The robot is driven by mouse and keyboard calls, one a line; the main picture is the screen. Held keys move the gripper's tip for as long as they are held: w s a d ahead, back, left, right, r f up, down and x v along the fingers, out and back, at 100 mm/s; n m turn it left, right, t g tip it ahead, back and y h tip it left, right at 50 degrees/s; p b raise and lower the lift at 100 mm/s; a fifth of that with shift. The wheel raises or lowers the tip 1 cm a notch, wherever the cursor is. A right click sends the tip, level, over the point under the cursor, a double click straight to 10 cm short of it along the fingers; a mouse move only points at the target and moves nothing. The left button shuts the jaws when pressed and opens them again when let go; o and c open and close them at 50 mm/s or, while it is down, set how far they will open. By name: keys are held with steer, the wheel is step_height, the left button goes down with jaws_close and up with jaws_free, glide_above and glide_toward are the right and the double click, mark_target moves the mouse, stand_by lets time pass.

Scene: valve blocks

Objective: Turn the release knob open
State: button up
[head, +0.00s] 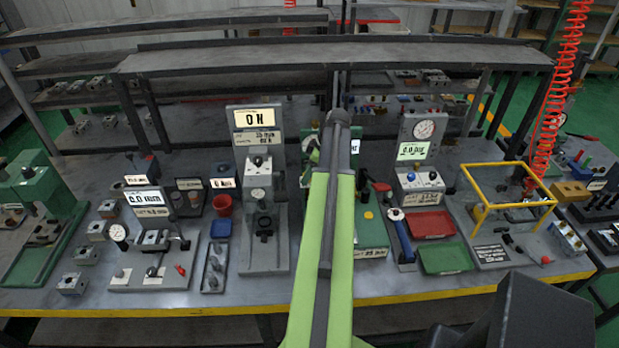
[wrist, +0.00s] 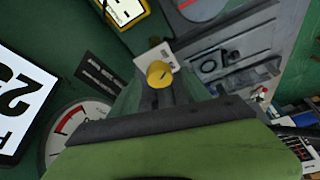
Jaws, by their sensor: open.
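The green valve station (head: 372,238) stands on the bench in the head view, largely hidden behind my raised green arm. A small round yellow part (head: 368,215) shows on its right side. In the wrist view a yellow knob (wrist: 160,74) with a slot-like mark stands in front of a pale plate. I cannot tell for certain whether it is the release knob. My gripper (wrist: 160,92) shows as dark shapes at the lower middle of the wrist view, open, with the yellow knob beyond it. My arm hides the gripper in the head view.
A gauge (wrist: 75,132) and a white display (wrist: 22,100) are at the left of the wrist view. In the head view, a grey station (head: 265,262) stands left of my arm, and a blue-handled tool (head: 401,236), red tray (head: 430,225) and green tray (head: 446,259) lie right.

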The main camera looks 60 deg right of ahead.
steer(key=shift+r, duration=0.1)
steer(key=shift+c, duration=0.2)
jaws_close()
steer(key=shift+d, duration=0.4)
steer(key=shift+a, duration=0.35)
steer(key=m+h, duration=0.1)
steer(key=m, duration=0.3)
steer(key=shift+a+m+h, duration=0.2)
steer(key=shift+m+h, duration=0.1)
steer(key=shift+h, duration=0.1)
steer(key=m, duration=0.2)
steer(key=m+h, duration=0.1)
steer(key=m, duration=0.1)
steer(key=shift+m+h, duration=0.3)
steer(key=shift+m+g+h, duration=0.35)
steer(key=shift+m, duration=0.8)
steer(key=shift+m+g+h, duration=0.35)
steer(key=shift+m, duration=0.8)
steer(key=shift+a, duration=0.1)
